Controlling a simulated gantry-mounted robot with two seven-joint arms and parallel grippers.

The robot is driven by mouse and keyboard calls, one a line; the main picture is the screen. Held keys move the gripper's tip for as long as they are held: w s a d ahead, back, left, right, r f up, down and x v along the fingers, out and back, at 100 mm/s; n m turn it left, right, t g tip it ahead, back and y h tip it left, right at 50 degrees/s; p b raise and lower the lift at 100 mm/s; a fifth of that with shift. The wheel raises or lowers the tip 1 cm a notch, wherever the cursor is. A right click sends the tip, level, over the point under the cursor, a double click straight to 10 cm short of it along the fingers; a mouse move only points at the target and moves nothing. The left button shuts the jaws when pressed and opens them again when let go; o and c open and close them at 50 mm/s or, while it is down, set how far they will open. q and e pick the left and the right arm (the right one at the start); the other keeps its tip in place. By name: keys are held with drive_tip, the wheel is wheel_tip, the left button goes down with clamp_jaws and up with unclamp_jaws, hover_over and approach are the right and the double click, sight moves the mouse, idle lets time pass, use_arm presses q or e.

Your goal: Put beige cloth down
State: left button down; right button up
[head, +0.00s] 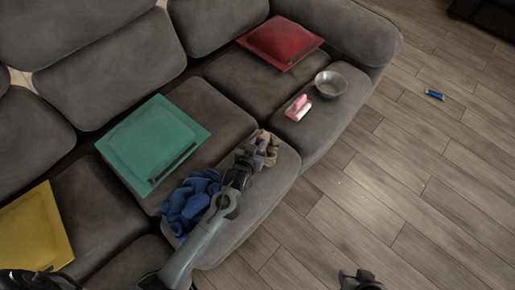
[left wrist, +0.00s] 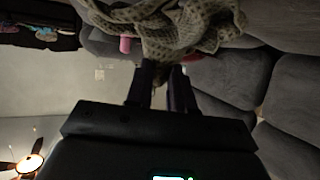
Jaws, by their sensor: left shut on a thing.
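The beige cloth (head: 267,145) is bunched up at the tip of my left gripper (head: 258,155), over the front part of the grey couch seat. In the left wrist view the crumpled cloth (left wrist: 185,32) hangs at the fingertips, and my left gripper (left wrist: 162,72) is shut on it. From these views I cannot tell if the cloth touches the seat. A dark part of my right gripper (head: 361,281) shows at the bottom edge of the head view; its fingers are not clear.
A blue cloth (head: 188,203) lies on the couch (head: 225,110) beside my left arm. A green pillow (head: 150,145), yellow pillow (head: 35,230), red pillow (head: 281,40), metal bowl (head: 331,84) and pink-white item (head: 298,108) also rest there. A blue cylinder (head: 434,94) lies on the wooden floor.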

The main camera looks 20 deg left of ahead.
use_arm(q)
wheel_tip(320, 180, down, 2)
drive_tip(key=shift+f+b, duration=0.2)
drive_tip(key=shift+b, duration=0.3)
use_arm(e)
drive_tip(key=shift+f, duration=0.8)
use_arm(q)
drive_tip(key=shift+r, duration=0.1)
use_arm(e)
drive_tip(key=shift+a, duration=0.1)
use_arm(q)
drive_tip(key=shift+f, duration=0.2)
drive_tip(key=c, duration=1)
unclamp_jaws()
drive_tip(key=shift+r, duration=0.1)
